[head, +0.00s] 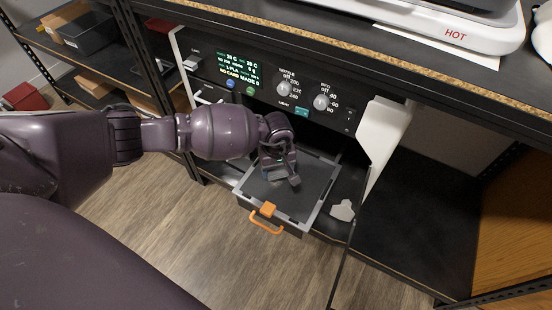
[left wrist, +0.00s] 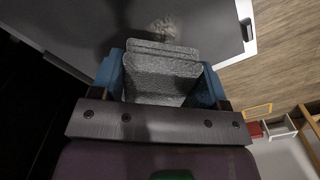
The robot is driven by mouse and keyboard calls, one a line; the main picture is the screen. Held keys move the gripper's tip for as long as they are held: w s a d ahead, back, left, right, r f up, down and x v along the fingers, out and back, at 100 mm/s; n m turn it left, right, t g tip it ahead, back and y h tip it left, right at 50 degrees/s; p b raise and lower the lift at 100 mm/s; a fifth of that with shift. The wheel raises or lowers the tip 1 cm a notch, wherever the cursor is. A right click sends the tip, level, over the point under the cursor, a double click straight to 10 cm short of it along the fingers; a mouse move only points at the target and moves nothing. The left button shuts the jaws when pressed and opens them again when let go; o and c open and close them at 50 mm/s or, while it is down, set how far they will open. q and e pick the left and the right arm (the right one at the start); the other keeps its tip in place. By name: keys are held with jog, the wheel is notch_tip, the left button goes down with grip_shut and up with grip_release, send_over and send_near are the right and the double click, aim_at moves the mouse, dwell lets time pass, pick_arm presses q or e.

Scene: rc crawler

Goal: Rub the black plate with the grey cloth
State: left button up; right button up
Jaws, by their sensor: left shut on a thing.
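The black plate (head: 309,185) lies flat in a light grey frame with an orange handle (head: 265,221) at its front, under the control panel. My left gripper (head: 281,178) is over the plate, pointing down. In the left wrist view, the blue fingers of this gripper (left wrist: 161,72) are shut on the folded grey cloth (left wrist: 160,88). The plate (left wrist: 90,25) fills the area beyond the cloth, and a pale patch (left wrist: 163,27) shows just past the cloth's edge. I cannot tell whether the cloth touches the plate. My right gripper is not in view.
A control panel (head: 270,108) with knobs and a lit screen stands behind the plate. A pale grey flat piece (head: 343,210) lies on the shelf right of the plate. A white panel (head: 381,132) stands at the right. The overhead bench edge is close above.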

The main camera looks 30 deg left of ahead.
pick_arm(q)
notch_tip(320, 180, up, 4)
jog(key=shift+w+f+p, duration=0.1)
jog(key=shift+f+p, duration=0.1)
jog(key=shift+p, duration=0.5)
jog(key=shift+r, duration=0.2)
jog(key=shift+f, duration=0.15)
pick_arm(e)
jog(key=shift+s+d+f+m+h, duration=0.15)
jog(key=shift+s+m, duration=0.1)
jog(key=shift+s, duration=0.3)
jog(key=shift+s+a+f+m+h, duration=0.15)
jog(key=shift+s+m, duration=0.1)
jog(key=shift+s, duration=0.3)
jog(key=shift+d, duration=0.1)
